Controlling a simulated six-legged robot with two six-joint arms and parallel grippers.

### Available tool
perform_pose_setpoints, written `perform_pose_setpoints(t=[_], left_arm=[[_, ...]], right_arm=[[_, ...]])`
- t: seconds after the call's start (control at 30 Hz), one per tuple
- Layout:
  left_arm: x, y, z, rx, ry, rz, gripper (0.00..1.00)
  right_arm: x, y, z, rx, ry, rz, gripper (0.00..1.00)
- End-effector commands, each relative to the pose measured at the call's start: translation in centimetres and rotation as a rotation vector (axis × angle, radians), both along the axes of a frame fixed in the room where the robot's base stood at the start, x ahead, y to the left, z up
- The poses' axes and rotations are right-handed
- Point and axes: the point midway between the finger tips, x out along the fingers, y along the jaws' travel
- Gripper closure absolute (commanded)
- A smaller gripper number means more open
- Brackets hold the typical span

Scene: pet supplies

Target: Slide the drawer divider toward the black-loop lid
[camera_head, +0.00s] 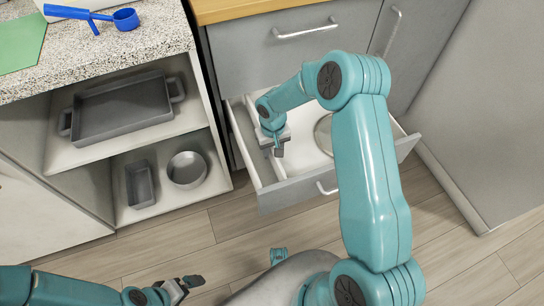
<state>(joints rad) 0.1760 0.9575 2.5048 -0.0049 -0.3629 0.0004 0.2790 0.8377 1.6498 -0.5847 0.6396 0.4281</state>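The grey drawer (285,194) is pulled open below the counter, with a white interior. My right arm reaches over it, and my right gripper (278,151) points down inside its left part. The fingers look close together, but I cannot tell whether they are shut or hold anything. A round, pale lid (321,133) with a grey rim lies in the drawer to the right of the gripper, partly hidden by my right arm. No black loop shows on it. My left gripper (192,283) is low over the floor, away from the drawer.
An open shelf unit at the left holds a large grey tray (75,123), a loaf pan (139,185) and a round pan (187,169). A blue scoop (125,19) and a green sheet (20,45) lie on the speckled counter.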

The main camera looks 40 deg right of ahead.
Motion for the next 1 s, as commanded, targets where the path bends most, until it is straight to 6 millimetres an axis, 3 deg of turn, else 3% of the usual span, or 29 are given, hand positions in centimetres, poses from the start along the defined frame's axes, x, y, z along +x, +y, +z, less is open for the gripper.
perform_pose_setpoints(t=[0.03,0.2,0.57,0.6,0.7,0.9,1.0], left_arm=[[0.0,0.0,-0.4,0.000,0.000,0.000,0.00],[0.0,0.0,-0.8,0.000,0.000,0.000,0.00],[0.0,0.0,-0.8,0.000,0.000,0.000,0.00],[0.0,0.0,-0.8,0.000,0.000,0.000,0.00],[0.0,0.0,-0.8,0.000,0.000,0.000,0.00],[0.0,0.0,-0.8,0.000,0.000,0.000,0.00],[0.0,0.0,-0.9,0.000,0.000,0.000,0.00]], right_arm=[[0.0,0.0,-1.2,0.000,0.002,0.000,0.62],[0.2,0.0,-3.1,0.000,0.000,-0.001,0.62],[0.4,0.0,-3.7,0.000,-0.002,-0.001,0.62],[0.4,0.0,-3.7,0.000,-0.002,-0.001,0.68],[0.4,0.0,-3.7,0.000,-0.001,0.000,1.00],[0.3,-0.2,-3.7,0.000,-0.001,-0.001,1.00],[0.0,-1.5,-3.7,-0.001,-0.001,-0.005,1.00]])
